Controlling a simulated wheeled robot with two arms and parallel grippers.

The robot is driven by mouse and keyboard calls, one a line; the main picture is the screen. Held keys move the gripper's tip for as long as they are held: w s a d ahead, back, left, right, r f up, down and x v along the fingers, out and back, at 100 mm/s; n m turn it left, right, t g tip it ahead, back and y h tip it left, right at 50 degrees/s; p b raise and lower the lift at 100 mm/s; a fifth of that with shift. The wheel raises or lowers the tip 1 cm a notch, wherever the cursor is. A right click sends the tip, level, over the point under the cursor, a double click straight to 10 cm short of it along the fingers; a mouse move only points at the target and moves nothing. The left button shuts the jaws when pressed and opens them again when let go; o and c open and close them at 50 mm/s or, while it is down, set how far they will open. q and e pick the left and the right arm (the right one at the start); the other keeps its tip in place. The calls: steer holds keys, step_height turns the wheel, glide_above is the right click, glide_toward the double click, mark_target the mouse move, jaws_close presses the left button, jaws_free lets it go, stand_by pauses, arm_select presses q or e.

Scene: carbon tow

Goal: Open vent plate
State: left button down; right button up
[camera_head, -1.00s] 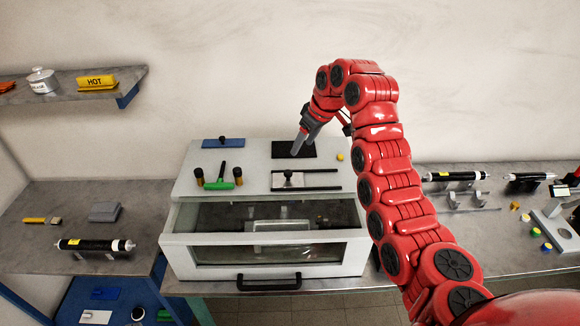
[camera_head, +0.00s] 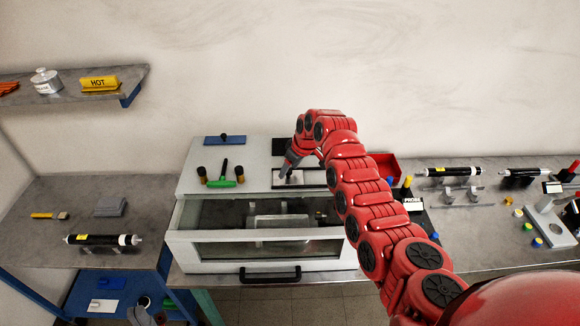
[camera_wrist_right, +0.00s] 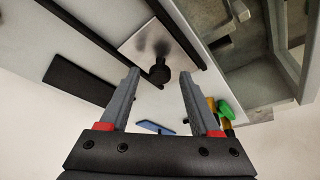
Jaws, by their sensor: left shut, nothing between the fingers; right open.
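The vent plate (camera_wrist_right: 143,42) is a small silver plate with a black knob (camera_wrist_right: 160,72), set between two dark rails on the white box (camera_head: 185,185). In the head view the plate (camera_head: 292,180) is partly covered by my right gripper (camera_head: 286,172). My right gripper (camera_wrist_right: 159,74) is open. In the right wrist view the knob appears between its fingertips; whether they are level with it or touch it I cannot tell.
Beside the rails lie a green-handled tool (camera_head: 222,178) and a blue plate with a knob (camera_head: 225,140). A dark rectangle (camera_wrist_right: 78,79) lies beyond the rails. A glass-fronted drawer with a black handle (camera_head: 270,273) is below. A red bin (camera_head: 385,166) stands to the right.

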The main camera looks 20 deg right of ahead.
jaws_close()
stand_by(0.3)
stand_by(1.1)
